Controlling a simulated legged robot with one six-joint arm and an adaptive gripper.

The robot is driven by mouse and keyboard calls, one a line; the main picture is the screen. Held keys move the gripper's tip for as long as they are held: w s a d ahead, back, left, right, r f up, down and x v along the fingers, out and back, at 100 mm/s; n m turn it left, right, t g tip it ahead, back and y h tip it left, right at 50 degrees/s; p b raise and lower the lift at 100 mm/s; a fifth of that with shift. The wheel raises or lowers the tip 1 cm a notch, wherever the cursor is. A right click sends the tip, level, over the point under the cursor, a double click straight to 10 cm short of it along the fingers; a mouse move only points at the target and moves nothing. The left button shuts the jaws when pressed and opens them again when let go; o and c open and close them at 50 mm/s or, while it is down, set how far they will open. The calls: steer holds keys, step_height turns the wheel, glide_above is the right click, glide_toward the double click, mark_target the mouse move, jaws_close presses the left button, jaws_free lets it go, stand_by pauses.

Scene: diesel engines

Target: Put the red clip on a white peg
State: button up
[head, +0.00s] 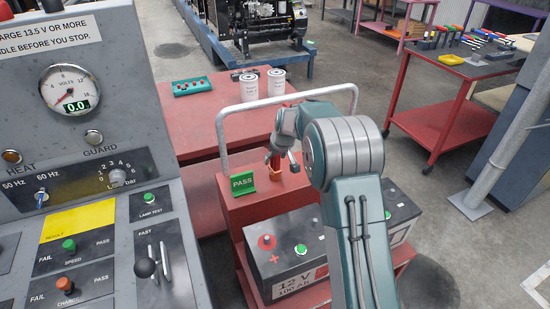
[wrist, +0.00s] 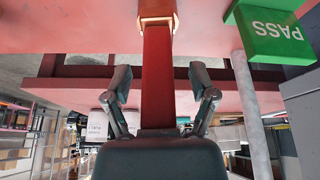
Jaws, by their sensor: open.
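The red clip (wrist: 157,75) stands between my gripper's fingers in the wrist view, with copper-coloured jaws (wrist: 157,20) at its far end. In the head view the clip (head: 275,161) is a small red piece partly hidden by my gripper, on top of the red cart (head: 253,208). My gripper (head: 281,160) is open around it; in the wrist view both fingers of the gripper (wrist: 161,84) stand apart from the clip's sides, with gaps showing. I cannot make out a white peg in either view.
A green PASS block (head: 242,183) sits on the cart left of the clip. A pale tubular handle (head: 219,130) arches over the cart. A 12 V battery (head: 285,252) is in front. A grey control console (head: 95,150) stands at left. White canisters (head: 249,87) stand on a red bench behind.

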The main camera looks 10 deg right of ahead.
steer(key=v, duration=1.2)
steer(key=shift+f, duration=0.1)
steer(key=s+r+m, duration=0.1)
steer(key=s+r, duration=0.6)
steer(key=s, duration=0.3)
steer(key=s+a+m+t+h, duration=0.1)
steer(key=s+m, duration=0.1)
steer(key=s, duration=2.7)
steer(key=shift+a+m, duration=0.2)
steer(key=shift+m, duration=0.2)
